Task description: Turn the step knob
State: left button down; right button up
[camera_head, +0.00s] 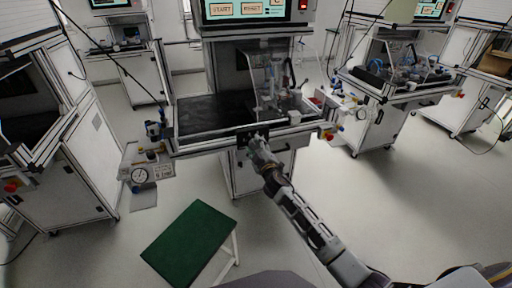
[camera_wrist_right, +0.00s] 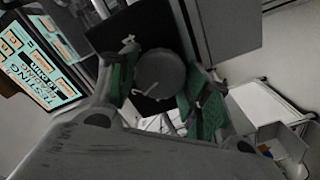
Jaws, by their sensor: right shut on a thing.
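The step knob (camera_wrist_right: 160,73) is a round grey knob with a light pointer mark, on a black plate (camera_wrist_right: 128,32) in the right wrist view. My right gripper (camera_wrist_right: 162,88) has its green-padded fingers on either side of the knob and is shut on it. In the head view, my right gripper (camera_head: 256,143) reaches the front edge of the middle test station, at a small black panel (camera_head: 242,138). The gripper hides the knob there. My left gripper is not in view.
The station's dark worktop (camera_head: 212,116) lies behind the gripper, with a clear guard (camera_head: 268,78) and a screen (camera_head: 250,10) above. A pressure gauge (camera_head: 139,175) hangs at its left. A green-topped stand (camera_head: 188,240) is in front. The floor at right is clear.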

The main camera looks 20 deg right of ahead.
jog(key=o, duration=1)
jog(key=shift+o, duration=0.2)
jog(key=shift+s, duration=1)
jog(key=s, duration=1)
jog(key=shift+d, duration=0.2)
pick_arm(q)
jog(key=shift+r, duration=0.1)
pick_arm(e)
jog(key=shift+f, duration=0.15)
